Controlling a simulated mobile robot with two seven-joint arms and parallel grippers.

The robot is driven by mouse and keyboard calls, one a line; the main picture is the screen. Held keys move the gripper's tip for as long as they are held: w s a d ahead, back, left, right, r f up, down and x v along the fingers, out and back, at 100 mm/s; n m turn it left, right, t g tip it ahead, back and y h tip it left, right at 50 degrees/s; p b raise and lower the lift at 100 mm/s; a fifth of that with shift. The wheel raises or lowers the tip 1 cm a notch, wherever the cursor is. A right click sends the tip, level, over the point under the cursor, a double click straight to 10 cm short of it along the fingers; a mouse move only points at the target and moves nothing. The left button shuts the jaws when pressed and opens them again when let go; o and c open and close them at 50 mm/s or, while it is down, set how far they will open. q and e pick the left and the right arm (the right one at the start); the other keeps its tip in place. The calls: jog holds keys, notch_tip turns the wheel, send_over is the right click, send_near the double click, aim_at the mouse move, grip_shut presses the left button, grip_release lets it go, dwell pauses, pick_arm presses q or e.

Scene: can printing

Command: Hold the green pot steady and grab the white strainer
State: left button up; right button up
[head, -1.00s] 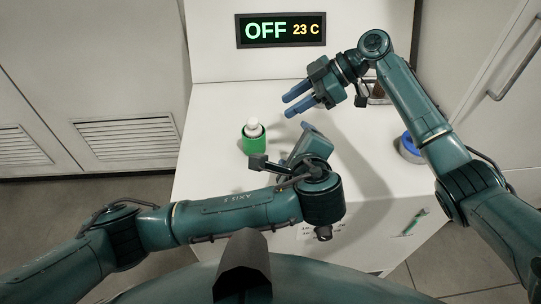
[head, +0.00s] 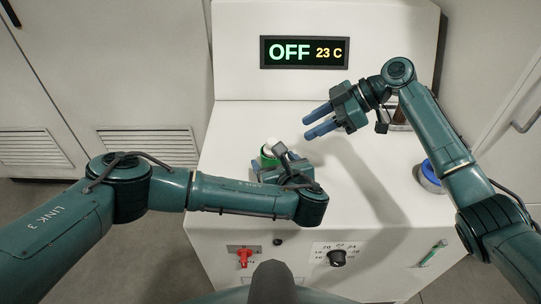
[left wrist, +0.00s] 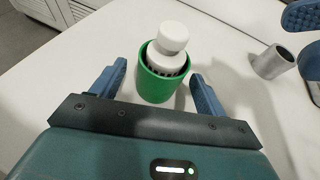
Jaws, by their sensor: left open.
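The green pot (left wrist: 157,88) stands upright in the left wrist view, between the blue fingers of my left gripper (left wrist: 157,86). The white strainer (left wrist: 171,42), with a rounded top and dark slots below, sits in the pot's mouth. In the head view the pot (head: 265,158) and strainer (head: 271,142) are partly hidden by my left gripper (head: 270,160). That gripper is open, a finger on each side of the pot, with gaps showing. My right gripper (head: 307,128) is open and empty above the white counter, to the right of the pot and strainer.
A display (head: 304,53) reads OFF and 23 C on the back panel. A blue-topped round item (head: 430,176) stands at the right. A red switch (head: 243,256) and a dial (head: 337,257) are on the front.

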aim_at(270, 156)
pick_arm(q)
jog(key=shift+x, duration=2.25)
jog(key=c, duration=1)
jog(key=shift+c, duration=0.2)
